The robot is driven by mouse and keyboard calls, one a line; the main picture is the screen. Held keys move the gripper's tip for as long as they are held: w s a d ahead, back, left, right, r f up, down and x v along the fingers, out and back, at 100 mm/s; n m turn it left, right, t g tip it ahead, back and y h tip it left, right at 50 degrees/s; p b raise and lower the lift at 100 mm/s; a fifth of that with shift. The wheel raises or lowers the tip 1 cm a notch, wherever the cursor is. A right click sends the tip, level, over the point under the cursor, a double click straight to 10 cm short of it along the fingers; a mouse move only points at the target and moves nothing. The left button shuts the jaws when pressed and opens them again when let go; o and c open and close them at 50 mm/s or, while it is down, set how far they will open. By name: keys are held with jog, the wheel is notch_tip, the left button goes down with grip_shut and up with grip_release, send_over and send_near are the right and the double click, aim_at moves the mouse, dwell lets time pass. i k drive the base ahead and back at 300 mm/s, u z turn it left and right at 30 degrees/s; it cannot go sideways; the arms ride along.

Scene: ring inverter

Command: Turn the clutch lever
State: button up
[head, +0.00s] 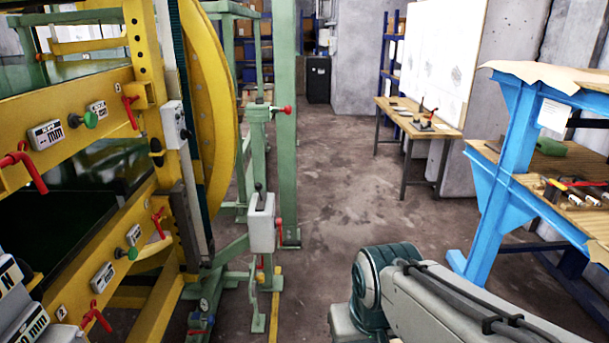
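Several red levers are in the head view, and none carries a readable clutch label, so I cannot tell which is the clutch lever. On the yellow machine frame (75,90) there is a large red lever (28,168) at the left edge, a smaller red lever (130,112) higher up, another red lever (157,222) lower down, and one more red lever (95,317) at the bottom. A red-tipped handle (285,109) sticks out from the green post. A grey box (262,222) has a red piece at its right side. My gripper is out of view; only my arm shows, at bottom right.
A blue workbench (498,190) with tools stands at the right. A small wooden table (420,122) stands farther back, before a whiteboard. Green posts (286,150) rise beside the yellow wheel (208,90). The concrete floor (350,200) in the middle is clear.

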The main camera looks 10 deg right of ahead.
aim_at(258, 185)
jog(key=z, duration=0.6)
jog(key=i, duration=1.1)
jog(key=u, duration=0.55)
jog(key=i, duration=1.15)
jog(key=u, duration=1)
